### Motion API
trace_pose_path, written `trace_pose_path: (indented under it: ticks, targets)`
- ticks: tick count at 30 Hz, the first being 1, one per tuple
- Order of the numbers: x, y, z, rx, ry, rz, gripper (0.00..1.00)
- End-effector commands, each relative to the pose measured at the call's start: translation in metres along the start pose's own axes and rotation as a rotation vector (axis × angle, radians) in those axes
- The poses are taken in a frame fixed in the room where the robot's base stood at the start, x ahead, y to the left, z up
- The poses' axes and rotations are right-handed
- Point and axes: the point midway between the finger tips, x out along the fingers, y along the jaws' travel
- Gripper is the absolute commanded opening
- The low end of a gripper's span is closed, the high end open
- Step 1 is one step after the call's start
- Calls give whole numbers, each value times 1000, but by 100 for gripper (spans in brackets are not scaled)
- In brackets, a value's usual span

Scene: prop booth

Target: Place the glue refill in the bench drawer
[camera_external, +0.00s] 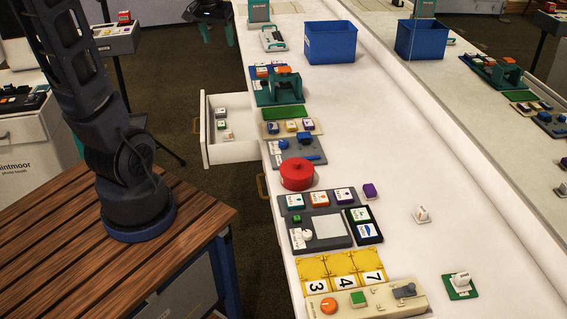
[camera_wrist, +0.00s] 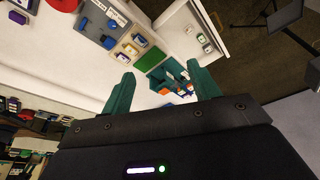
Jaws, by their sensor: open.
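The bench drawer (camera_external: 203,132) stands pulled out from the left side of the white bench, with a few small pale labelled items (camera_external: 222,125) inside. The drawer also shows at the top of the wrist view (camera_wrist: 214,30). I cannot tell which of the small labelled items in view is the glue refill. My gripper (camera_external: 217,34) is at the top of the external view, beyond the drawer and left of the bench. Its teal fingers are apart with nothing held between them in the wrist view (camera_wrist: 159,70).
On the bench stand a blue bin (camera_external: 330,43), a teal holder (camera_external: 282,82), a red round pot (camera_external: 297,174), trays of coloured blocks and yellow number cards (camera_external: 342,278). A small white item (camera_external: 421,214) stands on the right. Much of the bench's right side is clear.

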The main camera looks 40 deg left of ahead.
Motion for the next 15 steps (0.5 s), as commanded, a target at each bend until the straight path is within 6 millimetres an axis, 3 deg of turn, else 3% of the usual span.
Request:
trace_pose_path:
  ticks: [6,15]
  targets:
    - [-41,8,52,77,46,27,61]
    - [-75,11,125,182,101,65,61]
